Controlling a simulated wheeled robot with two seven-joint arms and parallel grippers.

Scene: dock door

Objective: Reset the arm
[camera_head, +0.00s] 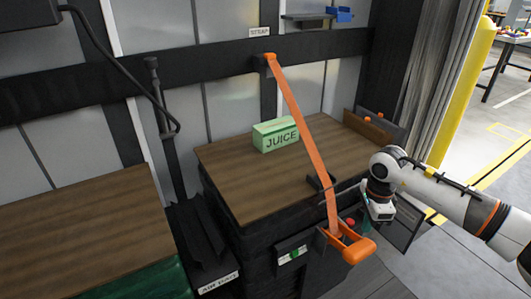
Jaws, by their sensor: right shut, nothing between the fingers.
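My right arm comes in from the right edge. Its gripper (379,212) is shut and empty, just right of the orange strap (299,120) and above the orange ratchet handle (350,246). The fingertips are small and partly hard to make out here. The strap runs taut from a wall rail down across the wooden-topped crate (232,173) to the ratchet. My left gripper is not in view.
A green JUICE box (275,134) stands on the crate top. Another wooden surface (80,235) lies at the left. A yellow post (465,85) stands at the right, with a table behind it. Grey floor is open at the lower right.

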